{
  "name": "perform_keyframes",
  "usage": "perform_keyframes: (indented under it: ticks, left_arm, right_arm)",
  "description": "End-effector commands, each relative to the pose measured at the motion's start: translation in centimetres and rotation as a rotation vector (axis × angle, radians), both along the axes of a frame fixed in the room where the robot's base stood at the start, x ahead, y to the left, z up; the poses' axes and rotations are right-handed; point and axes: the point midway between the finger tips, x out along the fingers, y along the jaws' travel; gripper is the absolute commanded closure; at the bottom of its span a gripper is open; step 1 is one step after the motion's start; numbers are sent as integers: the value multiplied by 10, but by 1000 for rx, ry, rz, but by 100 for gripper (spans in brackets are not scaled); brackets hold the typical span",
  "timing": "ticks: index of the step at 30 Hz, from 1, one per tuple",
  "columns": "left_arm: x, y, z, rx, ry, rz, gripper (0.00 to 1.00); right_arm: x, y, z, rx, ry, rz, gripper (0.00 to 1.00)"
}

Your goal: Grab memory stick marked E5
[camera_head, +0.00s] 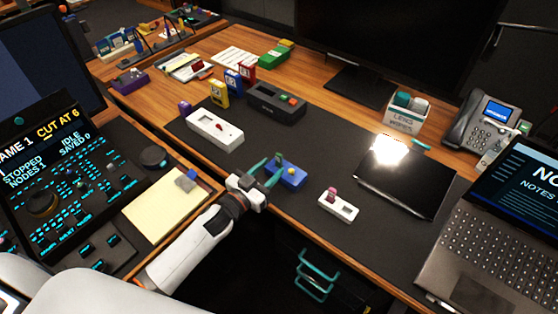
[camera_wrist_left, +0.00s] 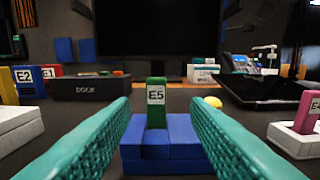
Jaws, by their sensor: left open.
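The memory stick marked E5 (camera_wrist_left: 156,100) is green with a white label. It stands upright in a blue holder (camera_wrist_left: 180,150), which also shows in the head view (camera_head: 293,175) near the front edge of the dark desk mat. My left gripper (camera_head: 270,170) is open, with teal fingers pointing at the holder. In the left wrist view the stick appears in the gap between the fingers, beyond or level with their tips; contact is not visible. In the head view the stick is hard to make out beside the fingers. My right gripper is not in view.
A pink stick in a white holder (camera_head: 338,206) stands to the right. Another white holder (camera_head: 215,130) is to the left. The dark dock (camera_head: 275,102), blue stick E2 (camera_wrist_left: 27,81) and a yellow stick (camera_head: 219,94) are behind. A black tablet (camera_head: 405,185) lies at right.

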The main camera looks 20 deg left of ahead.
Motion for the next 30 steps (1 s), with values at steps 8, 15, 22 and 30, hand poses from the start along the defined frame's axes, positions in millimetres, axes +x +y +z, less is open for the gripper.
perform_keyframes:
  ticks: [8,15,22,30]
  left_arm:
    - [23,-7,0,0,1,1,57]
    - [57,-17,-1,-1,1,1,57]
    - [65,-21,-2,0,3,1,57]
    - [65,-20,-2,0,2,1,82]
  right_arm:
    - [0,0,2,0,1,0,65]
    - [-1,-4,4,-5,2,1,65]
    - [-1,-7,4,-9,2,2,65]
    - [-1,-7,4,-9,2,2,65]
